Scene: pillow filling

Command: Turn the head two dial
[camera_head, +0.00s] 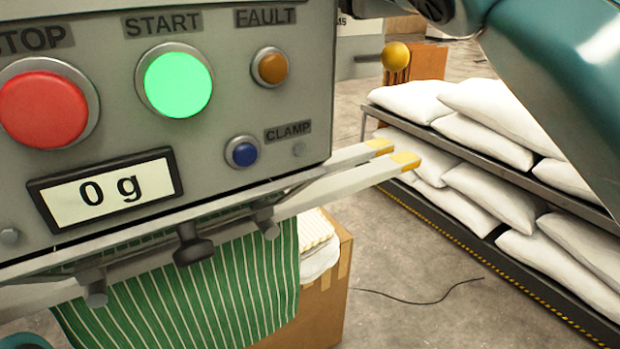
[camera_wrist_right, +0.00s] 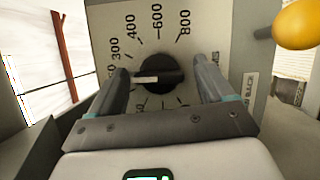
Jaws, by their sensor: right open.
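The right wrist view shows a black round dial (camera_wrist_right: 168,76) on a pale panel printed with 300, 400, 600 and 800. Its white pointer points left in the picture, just below the 300 mark. My right gripper (camera_wrist_right: 160,70) is open, with one dark finger on each side of the dial; I cannot tell whether either touches it. Lower scale marks are partly hidden by the gripper. The head view does not show the dial, and no label I can read tells which head it belongs to. My left gripper is in neither view.
The grey control box (camera_head: 220,105) has a red STOP button (camera_head: 42,108), a lit green START button (camera_head: 178,84) and a display (camera_head: 105,188) reading 0 g. Green striped cloth (camera_head: 190,290) hangs below. White pillows (camera_head: 490,195) lie on shelves at right. A yellow ball (camera_wrist_right: 298,24) sits near the dial.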

